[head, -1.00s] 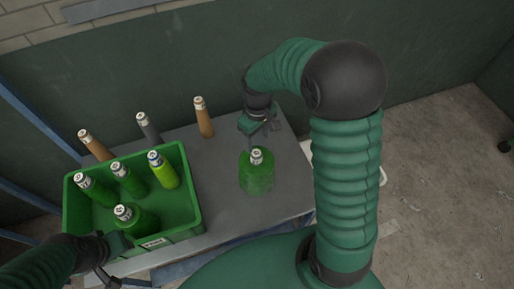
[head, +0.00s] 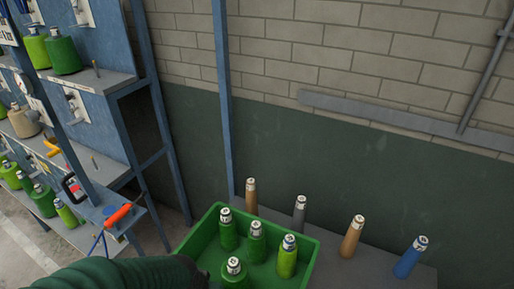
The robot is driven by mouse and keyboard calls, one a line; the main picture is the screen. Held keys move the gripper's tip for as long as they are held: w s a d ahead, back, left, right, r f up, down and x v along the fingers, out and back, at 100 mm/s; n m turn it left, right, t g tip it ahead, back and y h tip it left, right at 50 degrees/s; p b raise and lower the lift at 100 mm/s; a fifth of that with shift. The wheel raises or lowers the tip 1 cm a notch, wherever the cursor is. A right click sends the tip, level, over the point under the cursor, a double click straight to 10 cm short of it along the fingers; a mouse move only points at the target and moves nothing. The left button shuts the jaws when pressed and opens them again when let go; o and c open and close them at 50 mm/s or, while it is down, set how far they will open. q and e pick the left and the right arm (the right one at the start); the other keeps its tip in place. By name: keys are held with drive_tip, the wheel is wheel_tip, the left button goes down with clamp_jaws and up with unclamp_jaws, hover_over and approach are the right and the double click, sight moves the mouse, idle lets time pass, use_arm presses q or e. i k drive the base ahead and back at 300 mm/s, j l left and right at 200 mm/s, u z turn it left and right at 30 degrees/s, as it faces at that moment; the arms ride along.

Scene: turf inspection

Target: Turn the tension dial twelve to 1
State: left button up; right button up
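A blue rack at the left carries several white plates with small fittings, such as one plate (head: 77,104) on the middle panel and another plate (head: 82,12) above it. A small round white face (head: 22,84) sits near the left edge. I cannot tell which of these is tension dial twelve, and no number or setting is readable. My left arm crosses the bottom edge, its dark wrist beside the green crate; its fingers are not visible. My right gripper is out of view.
A green crate (head: 313,262) holds several green bobbins. Tan, grey and blue bobbins (head: 410,257) stand behind and right of it. Green cones (head: 63,54) and a tan cone (head: 24,121) sit on the rack. An orange-handled tool (head: 118,215) lies on a rack ledge.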

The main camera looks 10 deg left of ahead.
sight(67, 97)
drive_tip(key=u, duration=1.65)
drive_tip(key=i+j, duration=0.1)
